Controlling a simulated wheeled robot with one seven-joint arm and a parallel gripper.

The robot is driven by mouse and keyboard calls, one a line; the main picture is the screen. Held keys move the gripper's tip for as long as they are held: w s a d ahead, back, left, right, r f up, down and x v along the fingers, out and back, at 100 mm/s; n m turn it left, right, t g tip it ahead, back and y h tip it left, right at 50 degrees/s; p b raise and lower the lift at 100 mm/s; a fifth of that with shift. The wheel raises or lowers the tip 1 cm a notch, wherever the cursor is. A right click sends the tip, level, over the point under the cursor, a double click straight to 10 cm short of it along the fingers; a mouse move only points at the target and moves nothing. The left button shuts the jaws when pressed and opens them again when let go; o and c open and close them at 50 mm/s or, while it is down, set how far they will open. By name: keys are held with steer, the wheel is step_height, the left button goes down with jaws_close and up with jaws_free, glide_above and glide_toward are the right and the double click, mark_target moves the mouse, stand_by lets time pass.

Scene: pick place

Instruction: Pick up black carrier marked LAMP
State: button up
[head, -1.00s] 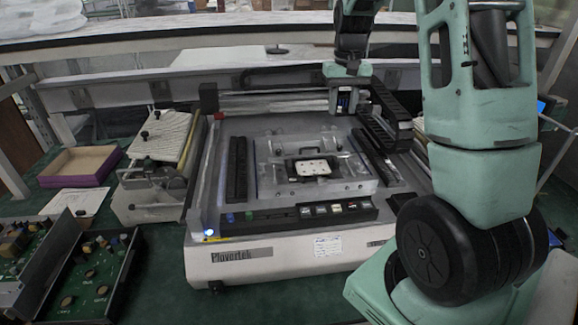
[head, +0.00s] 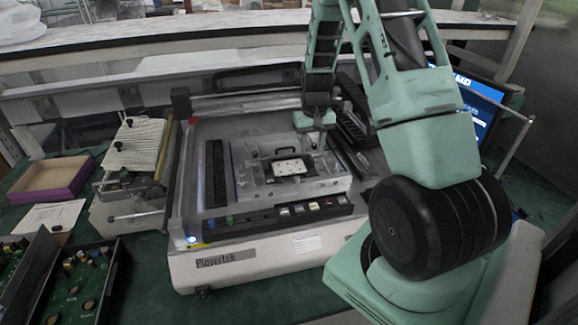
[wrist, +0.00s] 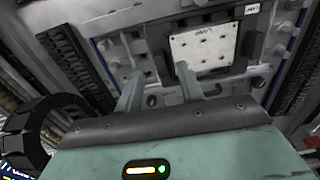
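The black carrier (head: 276,172) with a pale plate on top lies flat in the metal fixture at the middle of the Plovertek machine. In the wrist view the carrier (wrist: 243,52) is at upper centre-right; its pale plate bears small dark marks and upside-down lettering that appears to read LAMP. My gripper (head: 314,142) is above the fixture, just behind and right of the carrier in the head view. In the wrist view my gripper (wrist: 157,82) has its two fingers apart with nothing between them. One fingertip overlaps the plate's lower left edge in the picture; contact cannot be told.
The machine's raised fixture block (head: 325,184) surrounds the carrier. A dark cable chain (head: 352,115) runs along the right. A button strip (head: 285,214) lies in front. A clamp device (head: 130,190), an open box (head: 48,178) and circuit trays (head: 82,285) stand left.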

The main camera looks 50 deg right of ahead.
mark_target(312, 159)
steer(key=shift+w+d+f+p, duration=0.15)
steer(key=shift+f+p, duration=0.7)
steer(key=shift+f, duration=1.35)
jaws_close()
